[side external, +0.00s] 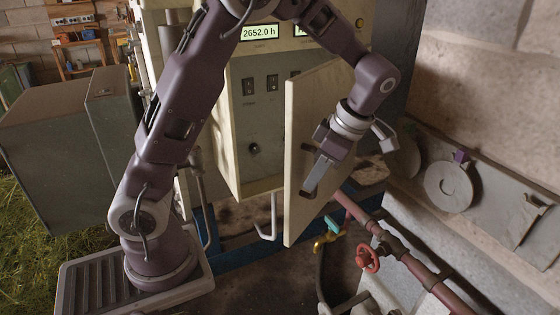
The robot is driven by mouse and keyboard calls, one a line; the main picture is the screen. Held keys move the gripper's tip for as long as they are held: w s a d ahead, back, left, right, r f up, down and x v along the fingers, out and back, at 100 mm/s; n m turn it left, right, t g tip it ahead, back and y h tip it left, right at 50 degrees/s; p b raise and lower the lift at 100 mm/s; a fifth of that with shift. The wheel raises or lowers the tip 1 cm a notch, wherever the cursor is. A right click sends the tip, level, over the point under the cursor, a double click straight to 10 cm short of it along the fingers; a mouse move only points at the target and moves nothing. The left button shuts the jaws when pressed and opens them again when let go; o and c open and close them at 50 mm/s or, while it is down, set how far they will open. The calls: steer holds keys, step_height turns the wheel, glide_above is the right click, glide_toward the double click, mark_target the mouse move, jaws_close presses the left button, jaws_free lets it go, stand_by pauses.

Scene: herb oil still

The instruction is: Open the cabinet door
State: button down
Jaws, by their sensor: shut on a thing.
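The cream cabinet (232,130) stands behind my arm, with switches and lit displays on its front. Its cream door (302,115) stands ajar, swung out from the front and seen partly edge-on. A dark bar handle (310,192) sits on the door's right-hand face, low down. My gripper (319,176) is at this handle and is shut on it, to the right of the door's near edge. The fingertips and the grip itself are small and partly hidden.
A red pipe (425,279) with a red valve wheel (368,258) and a brass tap (325,240) lies below and right of the door. A block wall (470,90) closes off the right. A grey-green box (70,140) stands left.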

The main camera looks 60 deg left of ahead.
steer(key=w+d+n, duration=0.2)
steer(key=w+d, duration=0.9)
steer(key=w, duration=0.1)
steer(key=shift+w+d+g+h, duration=0.15)
steer(key=shift+w+g+h, duration=0.05)
steer(key=shift+g+h, duration=0.1)
steer(key=c, duration=1.6)
jaws_free()
steer(key=shift+o, duration=0.7)
